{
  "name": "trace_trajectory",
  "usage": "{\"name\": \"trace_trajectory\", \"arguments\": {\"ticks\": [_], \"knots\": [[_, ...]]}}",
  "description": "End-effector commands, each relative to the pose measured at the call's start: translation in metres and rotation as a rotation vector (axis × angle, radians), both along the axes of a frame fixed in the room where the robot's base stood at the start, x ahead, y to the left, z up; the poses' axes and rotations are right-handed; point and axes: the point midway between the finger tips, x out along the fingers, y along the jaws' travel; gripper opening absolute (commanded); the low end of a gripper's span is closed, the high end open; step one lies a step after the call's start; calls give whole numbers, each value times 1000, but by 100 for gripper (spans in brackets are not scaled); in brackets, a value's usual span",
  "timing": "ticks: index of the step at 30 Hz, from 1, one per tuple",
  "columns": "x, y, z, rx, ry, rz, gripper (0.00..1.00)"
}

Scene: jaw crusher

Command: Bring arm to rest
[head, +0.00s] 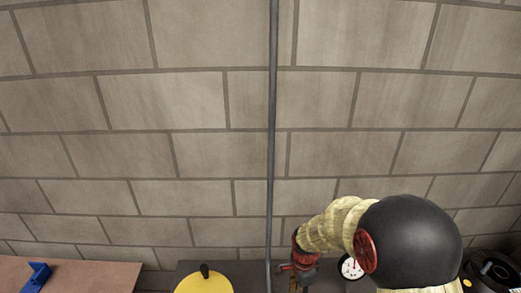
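My gripper is not clearly seen in the head view, so its fingers and whatever they may hold cannot be made out. A large black rounded body (412,238) with a red disc on its left side stands at the lower right. A pale yellow ribbed sleeve (335,224) runs from it down to the left, ending at a red fitting (304,256). I cannot tell whether these parts belong to my arm.
A block wall (130,110) fills most of the view, with a thin grey vertical pipe (272,120) in front. Along the bottom are a brown surface (85,275) with a blue bracket (38,275), a yellow dome (205,285), a white dial (351,268) and dark machinery (492,270).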

Motion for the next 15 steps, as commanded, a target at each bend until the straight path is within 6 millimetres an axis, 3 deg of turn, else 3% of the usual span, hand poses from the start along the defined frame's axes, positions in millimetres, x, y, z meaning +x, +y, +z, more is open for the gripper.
{"name": "trace_trajectory", "arguments": {"ticks": [2,5,15], "knots": [[-22,-3,-5,3,52,162,33],[-44,-5,8,18,88,393,33],[-107,-24,109,21,-16,1108,33]]}}
